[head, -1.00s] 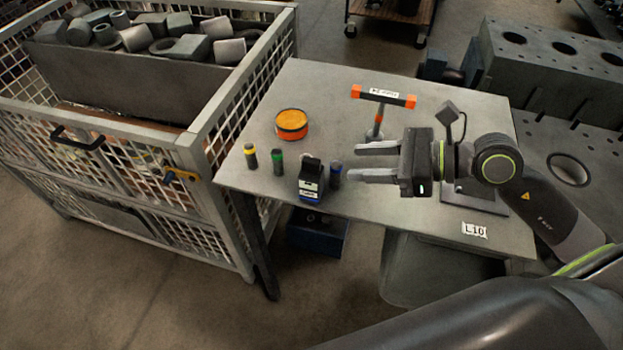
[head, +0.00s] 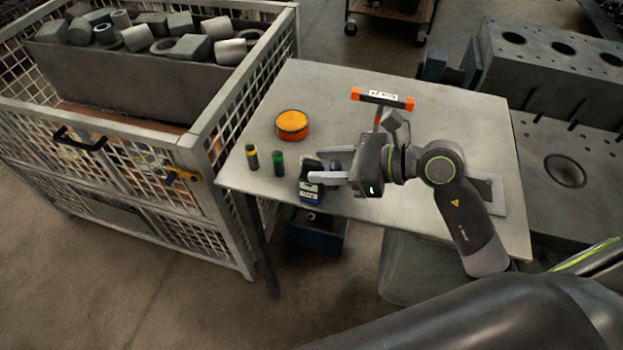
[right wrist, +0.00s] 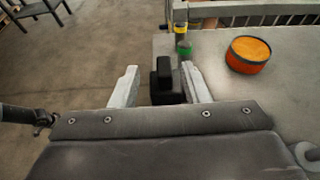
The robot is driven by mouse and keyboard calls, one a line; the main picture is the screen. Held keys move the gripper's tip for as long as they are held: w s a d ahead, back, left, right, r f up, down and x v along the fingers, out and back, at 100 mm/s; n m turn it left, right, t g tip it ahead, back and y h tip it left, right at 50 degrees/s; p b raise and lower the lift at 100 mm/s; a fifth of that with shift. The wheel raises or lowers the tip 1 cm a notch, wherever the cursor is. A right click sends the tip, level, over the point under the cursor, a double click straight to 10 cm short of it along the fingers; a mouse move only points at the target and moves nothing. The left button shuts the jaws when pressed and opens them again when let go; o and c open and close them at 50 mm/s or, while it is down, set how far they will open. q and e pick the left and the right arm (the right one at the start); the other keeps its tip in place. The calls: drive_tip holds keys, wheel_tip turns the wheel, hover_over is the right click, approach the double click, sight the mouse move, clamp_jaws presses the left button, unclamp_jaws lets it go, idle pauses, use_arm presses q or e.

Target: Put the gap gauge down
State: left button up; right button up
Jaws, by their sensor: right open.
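A small dark block with a white label and blue lower edge (head: 310,192) stands at the front edge of the table (head: 400,219); it may be the gap gauge, but I cannot be sure. My right gripper (head: 318,166) is open, its fingers pointing left at the block and partly hiding it. In the right wrist view the dark block (right wrist: 166,86) appears between the open fingers (right wrist: 161,70); I cannot tell whether they touch it. My left gripper is not in view.
Yellow-topped (head: 251,158) and green-topped (head: 278,164) cylinders stand left of the block; a blue one is mostly hidden by the gripper. An orange tin (head: 292,125) and an orange-ended T-shaped tool (head: 383,98) are farther back. A mesh crate (head: 222,120) borders the table's left.

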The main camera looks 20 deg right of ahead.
sight(303, 164)
drive_tip(key=shift+w+a+f+p, duration=0.1)
drive_tip(key=shift+w+a+p, duration=0.35)
drive_tip(key=shift+a+p, duration=0.1)
drive_tip(key=p+x, duration=0.1)
drive_tip(key=x, duration=0.1)
drive_tip(key=shift+w+a+f, duration=0.2)
drive_tip(key=shift+w, duration=0.15)
drive_tip(key=shift+w+a+f, duration=0.25)
drive_tip(key=shift+a, duration=0.1)
clamp_jaws()
